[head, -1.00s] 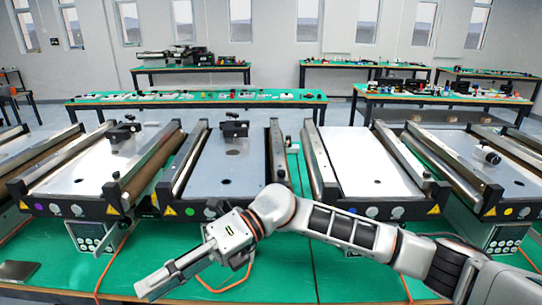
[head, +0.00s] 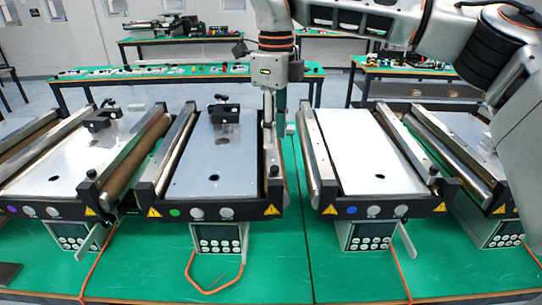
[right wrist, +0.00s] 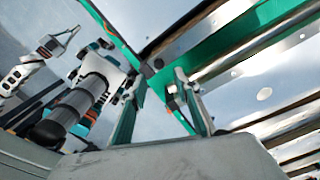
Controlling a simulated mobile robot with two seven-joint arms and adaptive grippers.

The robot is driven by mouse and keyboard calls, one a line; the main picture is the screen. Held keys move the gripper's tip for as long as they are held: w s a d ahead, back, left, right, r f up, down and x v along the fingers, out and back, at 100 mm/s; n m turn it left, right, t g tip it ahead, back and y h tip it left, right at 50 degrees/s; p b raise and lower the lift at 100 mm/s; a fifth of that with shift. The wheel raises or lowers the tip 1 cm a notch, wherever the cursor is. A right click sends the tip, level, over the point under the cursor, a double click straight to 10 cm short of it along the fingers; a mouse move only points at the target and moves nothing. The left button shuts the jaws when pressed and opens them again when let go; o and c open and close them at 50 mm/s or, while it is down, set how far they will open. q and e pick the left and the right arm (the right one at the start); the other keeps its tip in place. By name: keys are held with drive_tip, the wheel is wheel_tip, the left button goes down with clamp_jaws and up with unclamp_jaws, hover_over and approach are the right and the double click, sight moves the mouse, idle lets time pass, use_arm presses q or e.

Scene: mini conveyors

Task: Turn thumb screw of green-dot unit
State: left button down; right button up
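The green-dot unit (head: 228,178) is the mini conveyor left of centre in the head view, with a green dot (head: 175,212) on its front face. A small black knob (head: 273,170) stands at the front end of its right rail, and a black clamp block (head: 225,114) sits at the far end of its plate. I cannot tell which is the thumb screw. My right gripper (head: 281,128) points down over the unit's right rail, behind the front knob. In the right wrist view its two fingers (right wrist: 160,106) stand apart with nothing clearly held.
A blue-dot conveyor (head: 365,165) stands to the right and a purple-dot conveyor (head: 75,165) to the left. Control boxes with keypads (head: 218,240) hang below the fronts. Orange cables lie on the green table (head: 280,285). Other tables stand behind.

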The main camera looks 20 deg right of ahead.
sight(274, 167)
wheel_tip(274, 167, down, 8)
drive_tip(key=shift+a+r, duration=0.1)
drive_tip(key=shift+r, duration=0.1)
clamp_jaws()
